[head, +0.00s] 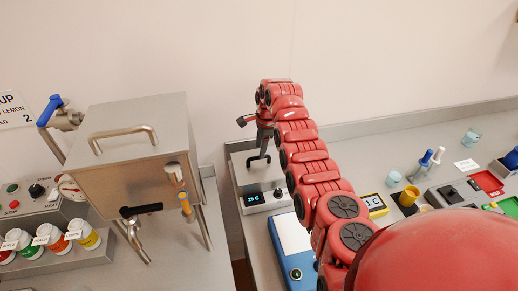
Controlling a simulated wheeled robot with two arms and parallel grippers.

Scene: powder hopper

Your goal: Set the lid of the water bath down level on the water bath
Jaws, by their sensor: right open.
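The water bath (264,202) is a grey steel box with a lit display, on the bench just right of the gap between the benches. Its lid (245,173) shows as a flat grey plate with a black bar handle (258,160) on top. The lid appears to lie on the bath; my arm covers its right side, so I cannot tell whether it is fully level or seated. My right gripper (264,145) points down just above the handle and is open. Whether it touches the handle is unclear. My left gripper is out of view.
A large steel hopper (130,160) with valves and pipes stands at left, above several small labelled jars (84,236). A blue-and-white device (292,243) sits in front of the bath. Cups, pens and coloured trays (487,183) occupy the right bench.

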